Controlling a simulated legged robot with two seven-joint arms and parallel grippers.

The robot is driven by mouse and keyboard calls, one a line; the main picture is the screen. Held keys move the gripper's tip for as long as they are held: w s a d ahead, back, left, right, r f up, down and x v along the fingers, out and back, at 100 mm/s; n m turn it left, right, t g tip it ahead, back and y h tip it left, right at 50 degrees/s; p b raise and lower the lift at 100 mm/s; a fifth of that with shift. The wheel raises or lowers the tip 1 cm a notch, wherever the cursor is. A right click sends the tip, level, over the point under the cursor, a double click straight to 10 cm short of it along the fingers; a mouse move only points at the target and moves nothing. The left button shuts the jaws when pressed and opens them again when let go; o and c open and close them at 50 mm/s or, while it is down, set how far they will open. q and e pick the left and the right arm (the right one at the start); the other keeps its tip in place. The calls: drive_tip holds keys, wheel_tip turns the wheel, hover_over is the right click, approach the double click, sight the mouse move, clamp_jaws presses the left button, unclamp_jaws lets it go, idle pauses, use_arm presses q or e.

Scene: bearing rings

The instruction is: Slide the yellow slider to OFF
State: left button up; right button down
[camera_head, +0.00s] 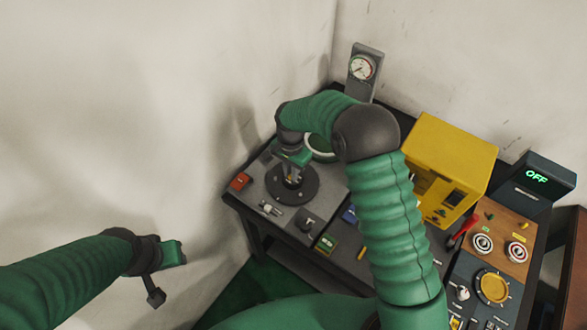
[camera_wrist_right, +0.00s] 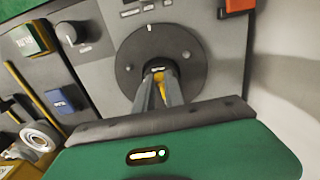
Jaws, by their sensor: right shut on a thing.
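My right gripper (camera_head: 292,180) reaches down onto a dark round plate (camera_head: 273,184) on the grey panel. In the right wrist view its fingers (camera_wrist_right: 159,80) are shut on a small yellow piece (camera_wrist_right: 159,74) at the plate's middle. The fingers hide most of that piece, and I cannot tell whether it is the yellow slider. A separate narrow yellow bar (camera_wrist_right: 18,78) lies on the panel at the left of the wrist view. My left gripper (camera_head: 168,256) hangs apart from the panel at the lower left; its finger opening is unclear.
A yellow box (camera_head: 452,150) stands at the back right. A display (camera_head: 537,177) beside it reads OFF. A gauge (camera_head: 361,68) stands behind the panel. Near the plate are a red button (camera_head: 240,182), a dark knob (camera_head: 304,225) and a green-and-yellow button (camera_head: 326,243). The white wall is close on the left.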

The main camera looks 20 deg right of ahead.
sight(289, 175)
drive_tip(key=shift+a, duration=0.2)
drive_tip(key=c, duration=1.4)
unclamp_jaws()
drive_tip(key=shift+s+a+r, duration=0.1)
drive_tip(key=shift+r, duration=0.45)
wheel_tip(289, 175, up, 16)
drive_tip(key=shift+f, duration=0.1)
